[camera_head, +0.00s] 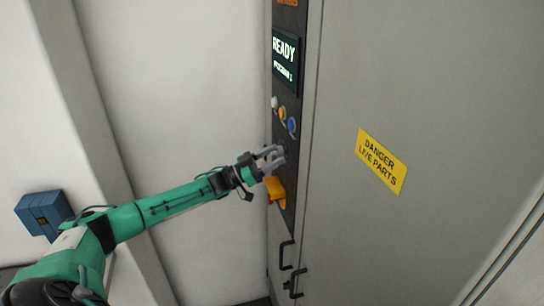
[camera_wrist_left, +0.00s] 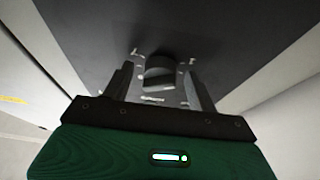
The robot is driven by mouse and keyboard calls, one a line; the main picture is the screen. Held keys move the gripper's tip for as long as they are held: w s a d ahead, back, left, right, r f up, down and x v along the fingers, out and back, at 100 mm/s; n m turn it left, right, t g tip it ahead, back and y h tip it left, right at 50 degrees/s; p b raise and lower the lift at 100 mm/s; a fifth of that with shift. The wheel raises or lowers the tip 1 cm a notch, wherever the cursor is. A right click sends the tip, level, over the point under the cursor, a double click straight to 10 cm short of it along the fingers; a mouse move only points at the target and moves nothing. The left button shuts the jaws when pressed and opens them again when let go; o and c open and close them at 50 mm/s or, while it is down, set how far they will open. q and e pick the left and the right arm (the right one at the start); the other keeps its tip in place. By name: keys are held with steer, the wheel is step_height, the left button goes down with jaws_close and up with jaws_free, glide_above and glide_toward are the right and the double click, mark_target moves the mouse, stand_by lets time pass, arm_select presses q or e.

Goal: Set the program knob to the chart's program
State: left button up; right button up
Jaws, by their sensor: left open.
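The program knob (camera_wrist_left: 160,72) shows in the left wrist view as a dark rounded knob on the dark control panel (camera_wrist_left: 220,28). Small white marks surround it, too blurred to read. My left gripper (camera_head: 275,158) is in front of the panel in the head view. In the left wrist view its open fingers (camera_wrist_left: 161,84) stand on either side of the knob; I cannot tell whether they touch it. In the head view the knob is hidden by the gripper. The display (camera_head: 285,62) reads READY, with a smaller, unclear program line below. No chart is visible.
White, yellow and blue buttons (camera_head: 282,114) sit above the gripper. An orange-yellow switch handle (camera_head: 275,190) sticks out just below it. Black door handles (camera_head: 286,255) are lower down. A yellow danger sign (camera_head: 382,160) is on the grey cabinet door. A blue box (camera_head: 43,213) is at left.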

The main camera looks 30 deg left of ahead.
arm_select(q)
steer(key=c, duration=1)
steer(key=m+g+h+b, duration=0.1)
steer(key=m+b, duration=0.2)
steer(key=m+g+h+b, duration=0.1)
steer(key=m+g+b, duration=0.1)
steer(key=m+b, duration=0.2)
steer(key=m+g+h+b, duration=0.1)
steer(key=m+b, duration=0.3)
steer(key=shift+w+a+f+g, duration=0.15)
steer(key=shift+w+a+g, duration=0.15)
steer(key=shift+g, duration=0.1)
steer(key=m+g+b, duration=0.1)
steer(key=m, duration=0.2)
steer(key=m+g+b, duration=0.1)
steer(key=m+b, duration=0.1)
steer(key=m, duration=0.1)
steer(key=r+m+g+b, duration=0.1)
steer(key=m+b, duration=0.1)
steer(key=m, duration=0.1)
steer(key=shift+w+a+g+y, duration=0.1)
steer(key=shift+a+g+y, duration=0.05)
steer(key=shift+g+y, duration=0.2)
arm_select(e)
step_height(320, 180, down, 16)
steer(key=shift+w+d, duration=0.15)
steer(key=shift+w, duration=0.3)
steer(key=shift+f, duration=0.1)
